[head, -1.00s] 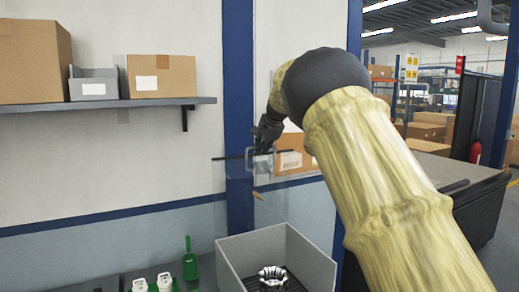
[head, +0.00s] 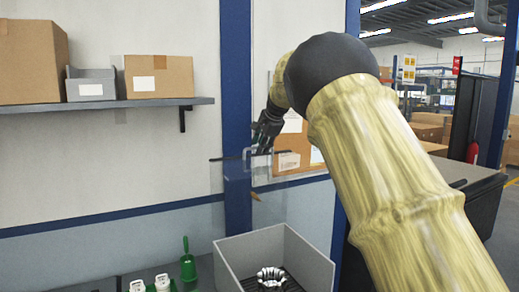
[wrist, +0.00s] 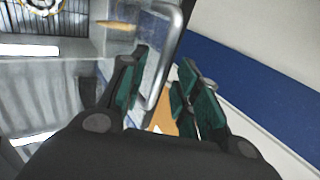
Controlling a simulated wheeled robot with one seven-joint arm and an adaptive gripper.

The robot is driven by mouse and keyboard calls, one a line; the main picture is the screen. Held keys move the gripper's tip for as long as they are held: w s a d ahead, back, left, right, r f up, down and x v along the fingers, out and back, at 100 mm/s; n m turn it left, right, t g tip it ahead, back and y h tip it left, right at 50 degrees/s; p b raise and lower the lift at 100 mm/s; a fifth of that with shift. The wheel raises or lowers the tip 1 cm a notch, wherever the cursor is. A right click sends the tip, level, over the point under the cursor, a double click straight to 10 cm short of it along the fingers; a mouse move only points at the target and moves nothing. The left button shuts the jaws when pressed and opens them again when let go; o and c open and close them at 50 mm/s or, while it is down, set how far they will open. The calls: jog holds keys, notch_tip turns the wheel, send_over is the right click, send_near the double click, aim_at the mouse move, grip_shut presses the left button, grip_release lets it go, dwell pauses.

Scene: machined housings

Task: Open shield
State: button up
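The shield (head: 230,197) is a clear panel standing upright above the grey bin in the head view, with a dark bar along its top edge. A pale metal loop handle (head: 247,158) sits near the top of the panel. In the wrist view the handle (wrist: 172,40) stands out as a rounded silver bar. My gripper (head: 258,143) is at the handle, pointing down and left. In the wrist view its two green-padded fingers (wrist: 163,80) are spread, with the handle's lower end between or just beyond them. I cannot tell whether either finger touches it.
A grey open bin (head: 300,252) holds a round metal part (head: 271,276) below the shield. A green scoop (head: 188,262) and white-capped bottles (head: 162,283) stand to its left. A shelf (head: 110,105) with boxes is on the wall. A blue post (head: 236,80) stands behind the shield.

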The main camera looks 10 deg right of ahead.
jog(key=v, duration=0.9)
jog(key=shift+s+r, duration=0.15)
jog(key=shift+s, duration=0.05)
